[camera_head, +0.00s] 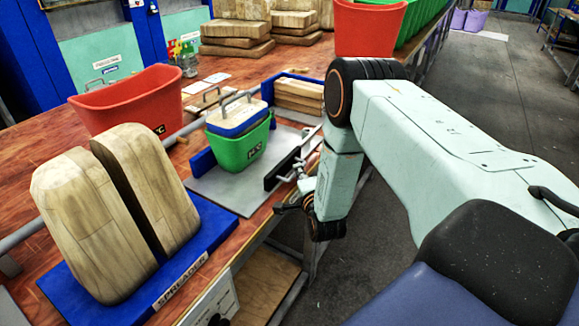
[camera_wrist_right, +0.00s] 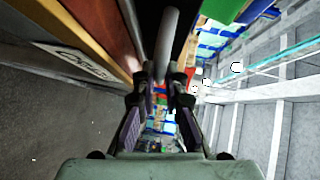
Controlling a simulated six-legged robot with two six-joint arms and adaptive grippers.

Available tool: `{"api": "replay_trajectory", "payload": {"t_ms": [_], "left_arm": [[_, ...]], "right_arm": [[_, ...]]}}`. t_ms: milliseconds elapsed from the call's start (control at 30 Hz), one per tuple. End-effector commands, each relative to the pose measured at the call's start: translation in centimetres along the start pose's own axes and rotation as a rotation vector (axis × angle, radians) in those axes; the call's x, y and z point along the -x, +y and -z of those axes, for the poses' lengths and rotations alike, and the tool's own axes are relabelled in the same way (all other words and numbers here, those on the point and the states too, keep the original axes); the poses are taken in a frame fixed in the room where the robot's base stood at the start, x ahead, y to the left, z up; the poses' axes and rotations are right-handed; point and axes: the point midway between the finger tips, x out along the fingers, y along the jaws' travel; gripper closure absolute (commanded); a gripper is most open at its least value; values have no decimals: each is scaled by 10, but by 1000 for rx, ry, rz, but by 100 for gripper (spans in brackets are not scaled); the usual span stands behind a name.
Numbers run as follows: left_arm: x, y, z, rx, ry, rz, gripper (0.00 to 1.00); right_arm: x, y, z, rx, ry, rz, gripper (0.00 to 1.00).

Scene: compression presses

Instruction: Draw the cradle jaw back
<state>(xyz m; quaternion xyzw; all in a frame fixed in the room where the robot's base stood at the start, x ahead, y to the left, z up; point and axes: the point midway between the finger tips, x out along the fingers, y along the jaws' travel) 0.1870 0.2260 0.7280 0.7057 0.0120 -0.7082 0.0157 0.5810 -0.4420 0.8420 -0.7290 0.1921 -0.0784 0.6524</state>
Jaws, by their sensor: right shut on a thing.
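The cradle is a grey base plate (camera_head: 222,188) on the bench with a blue end block (camera_head: 203,161) and a dark jaw plate (camera_head: 282,169) on its right side. A green bucket (camera_head: 237,145) with a blue-rimmed lid and grey handle stands between block and jaw plate, apart from the dark plate. My right gripper (camera_head: 298,188) is at the bench's front edge, just outside the dark plate. In the right wrist view, its fingers (camera_wrist_right: 163,86) are closed about a grey bar (camera_wrist_right: 166,40), which looks like the jaw's handle. The exact contact is partly hidden. My left gripper is out of view.
A spreader with two wooden blocks (camera_head: 92,222) on a blue base stands front left. A red bin (camera_head: 134,100) stands behind it. Wooden slabs (camera_head: 298,96) lie in a blue holder behind the bucket. Open grey floor (camera_head: 378,258) lies right of the bench.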

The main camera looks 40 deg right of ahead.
Motion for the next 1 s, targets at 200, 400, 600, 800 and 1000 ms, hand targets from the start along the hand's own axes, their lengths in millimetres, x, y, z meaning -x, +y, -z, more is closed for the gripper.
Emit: {"api": "replay_trajectory", "payload": {"t_ms": [200,400,600,800,1000], "left_arm": [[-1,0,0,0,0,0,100],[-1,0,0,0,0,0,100],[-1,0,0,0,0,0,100],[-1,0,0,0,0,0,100],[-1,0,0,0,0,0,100]], "right_arm": [[2,6,3,0,7,-14,100],[2,6,3,0,7,-14,80],[2,4,2,0,6,-10,80],[17,5,2,0,6,-12,80],[53,4,3,-2,7,-12,80]]}}
